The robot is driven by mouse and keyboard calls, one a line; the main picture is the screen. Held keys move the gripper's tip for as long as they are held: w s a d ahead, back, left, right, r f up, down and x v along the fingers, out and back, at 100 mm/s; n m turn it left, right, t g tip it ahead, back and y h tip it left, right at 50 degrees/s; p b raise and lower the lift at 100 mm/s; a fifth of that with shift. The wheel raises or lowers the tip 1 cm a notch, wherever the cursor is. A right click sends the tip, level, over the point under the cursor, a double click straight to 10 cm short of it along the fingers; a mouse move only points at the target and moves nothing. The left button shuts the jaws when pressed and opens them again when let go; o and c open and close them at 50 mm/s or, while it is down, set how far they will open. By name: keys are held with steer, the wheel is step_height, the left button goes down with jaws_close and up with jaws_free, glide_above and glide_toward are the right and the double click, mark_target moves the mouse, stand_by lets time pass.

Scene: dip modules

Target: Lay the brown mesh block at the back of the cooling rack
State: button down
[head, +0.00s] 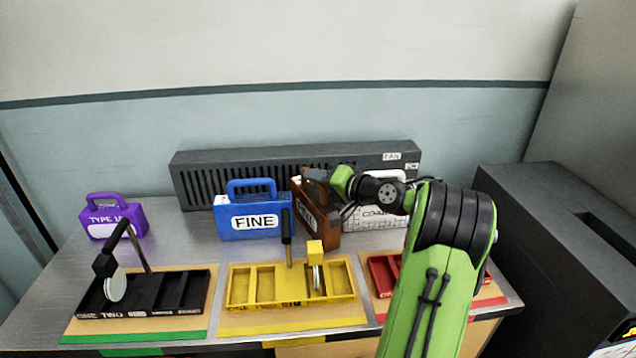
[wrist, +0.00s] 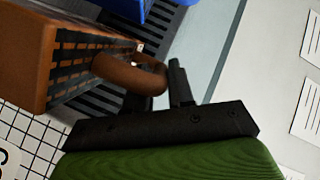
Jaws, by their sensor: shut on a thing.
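The brown mesh block (head: 322,226) is in the head view between the blue FINE block and the white block, upright and turned at an angle. In the wrist view the brown block (wrist: 25,50) fills the upper left, and its brown handle (wrist: 128,72) lies between the fingers. My gripper (head: 318,176) is shut on that handle; its fingers show in the wrist view (wrist: 162,88). The long dark grey slatted unit (head: 400,147), likely the cooling rack, stands behind along the wall. I cannot tell whether the block touches the table.
The blue FINE block (head: 254,219) is close on the left, and the white grid block (head: 375,218) on the right, partly behind my arm. A purple block (head: 113,218) stands far left. Black (head: 180,290), yellow (head: 335,286) and red (head: 381,275) trays line the front.

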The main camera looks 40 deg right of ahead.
steer(key=c, duration=1.4)
jaws_free()
steer(key=shift+f, duration=0.1)
steer(key=o, duration=0.4)
steer(key=shift+s+r, duration=0.2)
steer(key=shift+r, duration=0.05)
steer(key=p+v, duration=0.1)
steer(key=v, duration=1)
steer(key=shift+s, duration=0.3)
steer(key=shift+f, duration=0.1)
